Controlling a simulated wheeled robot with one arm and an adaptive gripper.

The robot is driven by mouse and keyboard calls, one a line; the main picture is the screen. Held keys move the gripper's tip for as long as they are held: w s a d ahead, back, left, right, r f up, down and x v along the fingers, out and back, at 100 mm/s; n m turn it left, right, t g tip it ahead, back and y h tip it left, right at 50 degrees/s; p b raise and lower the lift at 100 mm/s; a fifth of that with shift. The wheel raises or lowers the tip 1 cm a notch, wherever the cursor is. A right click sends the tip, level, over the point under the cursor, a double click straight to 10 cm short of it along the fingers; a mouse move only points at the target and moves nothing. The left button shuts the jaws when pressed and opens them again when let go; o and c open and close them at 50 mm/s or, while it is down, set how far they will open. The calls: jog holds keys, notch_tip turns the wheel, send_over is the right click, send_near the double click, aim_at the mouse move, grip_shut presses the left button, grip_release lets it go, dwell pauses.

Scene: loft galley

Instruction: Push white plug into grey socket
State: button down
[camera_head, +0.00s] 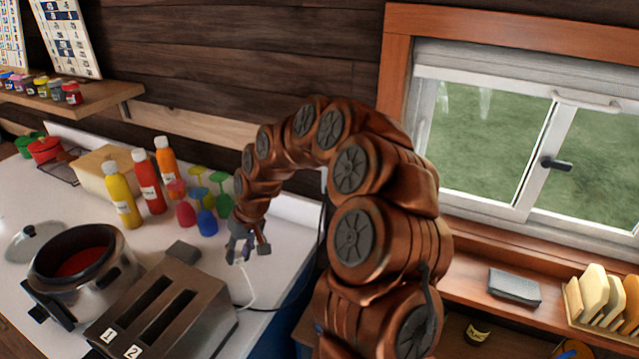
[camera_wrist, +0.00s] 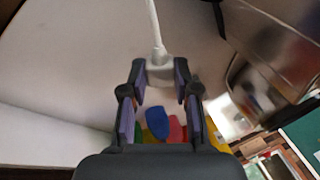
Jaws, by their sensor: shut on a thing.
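My gripper (camera_wrist: 160,82) is shut on the white plug (camera_wrist: 159,69), which sits between the two fingertips in the wrist view. A white cable (camera_wrist: 154,22) runs from the plug to the top of that view. In the head view my gripper (camera_head: 246,247) is over the right part of the white counter, and the white cable (camera_head: 248,287) hangs below it. The plug is too small to make out clearly there. I cannot identify the grey socket for sure; a small grey block (camera_head: 183,252) lies behind the toaster, left of my gripper.
A two-slot toaster (camera_head: 165,309) and a pot (camera_head: 82,262) stand at the front left. Red (camera_head: 149,184), yellow (camera_head: 122,197) and orange bottles and several coloured cups (camera_head: 207,222) stand behind my gripper, to the left. The counter's right edge is close by.

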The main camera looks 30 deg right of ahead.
jog(key=s+d+r+m+h+b, duration=0.1)
jog(key=d+r+m+b, duration=0.3)
jog(key=d, duration=0.7)
jog(key=s+d+r+m+h+b, duration=0.1)
jog(key=d+r+m+h+b, duration=0.2)
jog(key=d+r+m+b, duration=0.2)
jog(key=d+r+m, duration=0.3)
jog(key=d+r, duration=0.1)
jog(key=d, duration=0.2)
jog(key=shift+s+r+h, duration=0.15)
jog(key=shift+s+h, duration=0.15)
jog(key=shift+s, duration=0.1)
jog(key=shift+w+d, duration=0.1)
jog(key=shift+d, duration=0.05)
jog(key=shift+w+d+r+p, duration=0.1)
jog(key=shift+w+d+p, duration=0.3)
jog(key=shift+d, duration=0.3)
jog(key=shift+w+d+f+p, duration=0.1)
jog(key=shift+w+d+p, duration=0.35)
jog(key=shift+d, duration=0.3)
jog(key=shift+w+d+r+p, duration=0.1)
jog(key=shift+w+d+p, duration=0.3)
jog(key=shift+d, duration=0.3)
jog(key=shift+w+d, duration=0.15)
jog(key=shift+d, duration=0.1)
jog(key=shift+b, duration=0.55)
jog(key=shift+w+d, duration=0.2)
jog(key=shift+d, duration=0.15)
